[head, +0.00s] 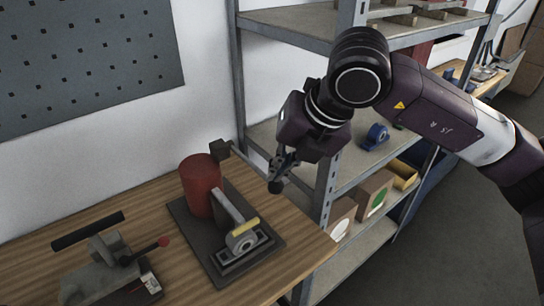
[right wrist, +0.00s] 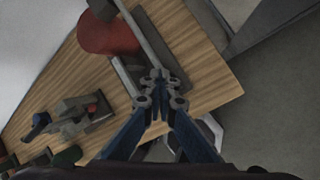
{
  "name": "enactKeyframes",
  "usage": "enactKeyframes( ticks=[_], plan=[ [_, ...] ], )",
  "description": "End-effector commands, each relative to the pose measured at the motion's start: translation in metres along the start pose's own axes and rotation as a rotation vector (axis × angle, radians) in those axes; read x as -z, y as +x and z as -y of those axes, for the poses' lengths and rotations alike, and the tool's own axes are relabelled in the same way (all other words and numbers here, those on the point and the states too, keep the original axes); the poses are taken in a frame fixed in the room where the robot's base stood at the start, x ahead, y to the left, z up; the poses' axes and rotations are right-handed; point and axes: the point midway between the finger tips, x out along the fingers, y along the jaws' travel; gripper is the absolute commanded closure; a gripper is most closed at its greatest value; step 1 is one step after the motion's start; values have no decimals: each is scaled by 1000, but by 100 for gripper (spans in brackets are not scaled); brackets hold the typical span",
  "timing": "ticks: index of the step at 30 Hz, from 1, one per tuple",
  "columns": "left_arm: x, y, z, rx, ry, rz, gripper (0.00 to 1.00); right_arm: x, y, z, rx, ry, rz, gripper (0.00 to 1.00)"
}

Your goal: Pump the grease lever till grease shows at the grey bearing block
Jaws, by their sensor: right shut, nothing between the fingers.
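The red grease cylinder (head: 200,187) stands upright on a dark base plate (head: 268,262) on the bench. A dark block (head: 220,148) sits by its top, and a thin lever rod runs from it to a dark knob (head: 275,187). The grey bearing block (head: 241,241) is at the plate's front; a yellow strip (head: 247,227) shows along its top, and I cannot tell whether it is grease. My right gripper (head: 280,178) is shut and empty, fingertips by the lever's knob end. In the right wrist view the lever rod (right wrist: 141,32) runs to behind the fingertips (right wrist: 161,88). My left gripper is out of view.
A grey device (head: 103,265) with a black bar and a red-knobbed lever stands at the bench's left front. A metal shelf rack (head: 328,190) is close on the right, holding a blue bearing (head: 376,135) and cartons (head: 372,192). Bare bench lies right of the plate.

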Motion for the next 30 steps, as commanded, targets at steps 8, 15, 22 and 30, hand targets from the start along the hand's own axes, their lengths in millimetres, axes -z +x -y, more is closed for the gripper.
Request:
enactKeyframes(
  ticks=[8, 15, 22, 30],
  plan=[
    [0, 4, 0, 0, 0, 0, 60, 2, 3, 2, 2, 0, -2, 100],
    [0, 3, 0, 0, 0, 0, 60, 2, 2, 2, 2, 0, -2, 100],
    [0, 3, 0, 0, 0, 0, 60, 2, 3, 2, 2, 0, -2, 100],
    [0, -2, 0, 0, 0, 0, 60, -3, -5, -4, 1, -1, -2, 100]
  ],
)
